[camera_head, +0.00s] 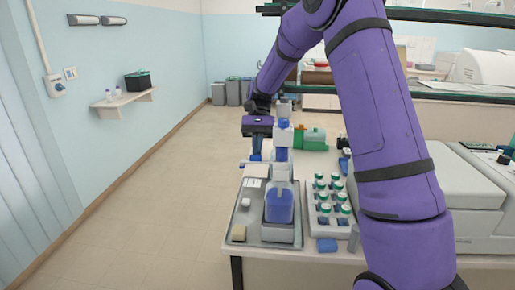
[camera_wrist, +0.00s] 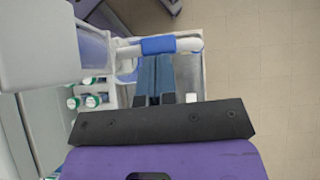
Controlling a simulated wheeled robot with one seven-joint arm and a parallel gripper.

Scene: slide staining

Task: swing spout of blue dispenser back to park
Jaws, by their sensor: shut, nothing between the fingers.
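The blue dispenser (camera_head: 279,205), a clear bottle of blue liquid with a tall white and blue head, stands upright on a grey tray near the table's left end. In the wrist view its white spout (camera_wrist: 188,44) runs sideways across the picture and bears a blue sleeve (camera_wrist: 158,45). My gripper (camera_head: 256,156) points down just left of the dispenser's head. In the wrist view my gripper (camera_wrist: 153,62) is shut and empty, its fingertips right by the blue sleeve. I cannot tell whether they touch it.
The grey tray (camera_head: 247,226) also holds small pale items. A white rack (camera_head: 323,222) of green-capped bottles stands close on the right. A green and grey device (camera_head: 311,139) is behind. Large white equipment (camera_head: 470,190) fills the right. Floor left of the table is clear.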

